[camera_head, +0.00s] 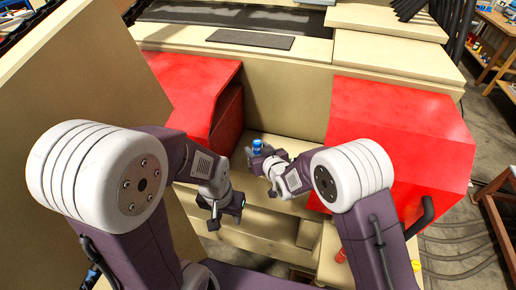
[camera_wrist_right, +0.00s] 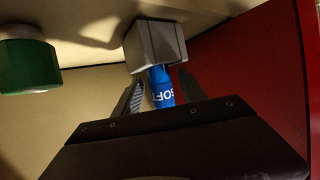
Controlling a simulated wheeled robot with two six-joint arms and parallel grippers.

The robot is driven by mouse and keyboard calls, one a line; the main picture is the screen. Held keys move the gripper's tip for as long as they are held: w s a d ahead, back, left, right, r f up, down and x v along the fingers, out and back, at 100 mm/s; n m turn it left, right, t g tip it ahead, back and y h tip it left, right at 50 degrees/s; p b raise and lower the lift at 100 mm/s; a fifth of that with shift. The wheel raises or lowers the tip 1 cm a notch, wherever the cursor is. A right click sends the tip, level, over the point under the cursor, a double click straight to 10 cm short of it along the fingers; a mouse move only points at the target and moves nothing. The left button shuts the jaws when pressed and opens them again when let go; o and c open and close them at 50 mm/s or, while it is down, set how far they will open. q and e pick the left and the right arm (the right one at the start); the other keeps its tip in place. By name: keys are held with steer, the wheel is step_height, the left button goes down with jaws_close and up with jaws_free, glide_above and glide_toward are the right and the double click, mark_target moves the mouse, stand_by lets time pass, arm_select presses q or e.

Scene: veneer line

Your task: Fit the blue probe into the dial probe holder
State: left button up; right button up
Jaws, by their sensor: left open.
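The blue probe (camera_wrist_right: 162,92), with white lettering, meets a grey block (camera_wrist_right: 155,45), which looks like the dial probe holder, in the right wrist view. How deep it sits in the block cannot be told. My left gripper (camera_head: 226,214) is open and empty, lower and nearer, apart from the probe.
Red housings stand left (camera_head: 192,85) and right (camera_head: 400,130) of the ledge (camera_head: 290,145). A green cylinder (camera_wrist_right: 28,65) is at the left in the right wrist view. A tall beige panel (camera_head: 75,70) is beside my left arm. A bench (camera_head: 498,45) stands far right.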

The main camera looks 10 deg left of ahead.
steer(key=shift+s+d+r, duration=0.1)
steer(key=shift+s+r, duration=0.25)
arm_select(q)
steer(key=f+b, duration=0.3)
steer(key=shift+s, duration=0.2)
arm_select(e)
steer(key=v, duration=1.1)
steer(key=shift+s+d, duration=0.2)
arm_select(q)
steer(key=shift+s+d, duration=0.1)
arm_select(e)
steer(key=shift+s, duration=0.1)
